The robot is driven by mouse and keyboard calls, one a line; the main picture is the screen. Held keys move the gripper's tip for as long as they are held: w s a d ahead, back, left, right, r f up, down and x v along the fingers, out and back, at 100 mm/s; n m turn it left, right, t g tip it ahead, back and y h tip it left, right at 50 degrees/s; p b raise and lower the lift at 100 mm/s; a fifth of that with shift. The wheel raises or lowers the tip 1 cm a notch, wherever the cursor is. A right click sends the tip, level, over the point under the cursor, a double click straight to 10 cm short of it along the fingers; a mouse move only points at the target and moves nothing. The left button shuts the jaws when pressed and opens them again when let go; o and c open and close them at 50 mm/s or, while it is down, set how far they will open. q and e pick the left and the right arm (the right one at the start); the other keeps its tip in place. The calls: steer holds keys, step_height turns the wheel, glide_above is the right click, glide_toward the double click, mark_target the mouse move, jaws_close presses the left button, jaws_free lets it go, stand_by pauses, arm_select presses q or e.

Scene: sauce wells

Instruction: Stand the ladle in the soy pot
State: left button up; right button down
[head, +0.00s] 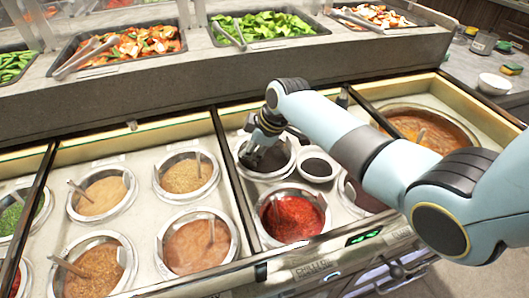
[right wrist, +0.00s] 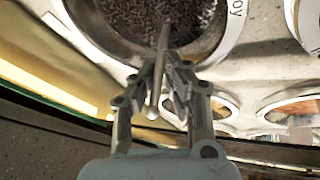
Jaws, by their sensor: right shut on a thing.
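The soy pot (head: 288,168) is a round steel well with dark contents in the middle section of the counter; part of it is hidden behind my right gripper (head: 262,150). In the right wrist view its rim (right wrist: 232,40) carries a label ending in "oy". My right gripper (right wrist: 168,85) is shut on the thin metal handle of the ladle (right wrist: 164,38). The handle points into the pot's opening, over the dark contents; whether its lower end touches them I cannot tell. My left gripper is not in view.
A small dark pot (head: 318,165) stands just right of the soy pot, and a red sauce pot (head: 292,217) is in front. Several ladled sauce pots fill the section to the left. A raised ledge with food trays (head: 262,27) runs behind.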

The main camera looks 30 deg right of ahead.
steer(key=shift+f, duration=0.1)
steer(key=c, duration=0.7)
jaws_free()
steer(key=shift+o, duration=0.2)
step_height(320, 180, up, 9)
steer(key=p, duration=0.9)
steer(key=shift+s+f, duration=0.1)
stand_by(0.4)
